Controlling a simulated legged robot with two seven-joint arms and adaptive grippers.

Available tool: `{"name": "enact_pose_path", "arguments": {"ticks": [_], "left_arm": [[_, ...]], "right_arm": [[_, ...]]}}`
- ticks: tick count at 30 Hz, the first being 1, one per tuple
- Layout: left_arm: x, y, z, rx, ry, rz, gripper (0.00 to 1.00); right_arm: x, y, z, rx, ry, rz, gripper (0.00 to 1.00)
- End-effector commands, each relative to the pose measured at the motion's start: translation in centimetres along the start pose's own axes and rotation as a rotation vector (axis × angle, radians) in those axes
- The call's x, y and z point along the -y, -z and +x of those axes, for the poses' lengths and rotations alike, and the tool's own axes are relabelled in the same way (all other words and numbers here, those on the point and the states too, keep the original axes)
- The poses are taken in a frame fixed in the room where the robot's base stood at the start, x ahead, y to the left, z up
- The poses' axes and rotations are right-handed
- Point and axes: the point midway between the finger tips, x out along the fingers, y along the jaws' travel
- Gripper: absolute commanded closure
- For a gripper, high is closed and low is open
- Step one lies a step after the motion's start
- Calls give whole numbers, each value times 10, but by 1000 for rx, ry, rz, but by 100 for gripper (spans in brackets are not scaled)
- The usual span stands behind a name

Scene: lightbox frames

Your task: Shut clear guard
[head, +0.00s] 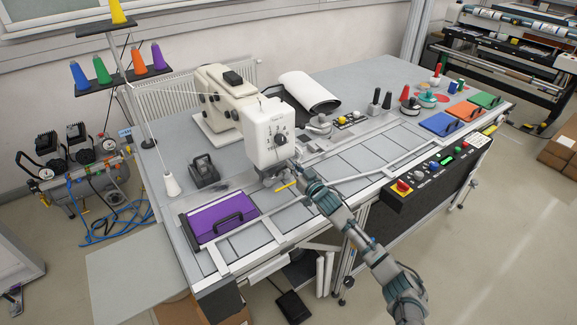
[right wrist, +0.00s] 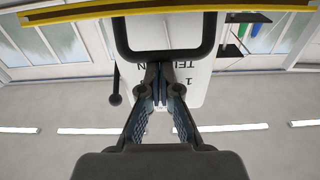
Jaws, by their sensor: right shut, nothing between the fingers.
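The clear guard shows as a yellow edge strip (head: 286,186) below the sewing head in the head view. In the right wrist view its yellow edge (right wrist: 90,13) runs across the top, with a dark loop handle (right wrist: 208,40) under it. The clear pane itself is hard to make out. My right gripper (head: 292,170) is at the front of the sewing head, close to the yellow strip. In the wrist view its fingers (right wrist: 159,85) are shut and empty, with the tips overlapping the handle's opening; contact cannot be told. My left gripper is not in view.
The white sewing head (head: 270,133) stands just behind my right gripper. A purple panel with a black handle (head: 222,213) lies to the left. A control panel (head: 436,168) with a red knob lines the front right edge. The grey tabletop between is mostly clear.

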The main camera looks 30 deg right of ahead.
Motion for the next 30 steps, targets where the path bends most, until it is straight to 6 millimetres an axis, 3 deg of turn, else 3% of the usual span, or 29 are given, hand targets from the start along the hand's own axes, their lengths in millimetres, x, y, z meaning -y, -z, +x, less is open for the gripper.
{"name": "enact_pose_path", "arguments": {"ticks": [1,3,6,21,30], "left_arm": [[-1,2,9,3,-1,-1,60],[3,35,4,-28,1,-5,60],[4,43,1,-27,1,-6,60],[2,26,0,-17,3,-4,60],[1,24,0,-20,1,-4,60]], "right_arm": [[2,-12,-2,-32,1,5,100],[2,-11,-5,-57,2,0,100],[3,-14,-8,-54,3,0,100],[0,-38,-16,-54,2,3,100],[1,-43,-17,-55,2,1,100]]}}
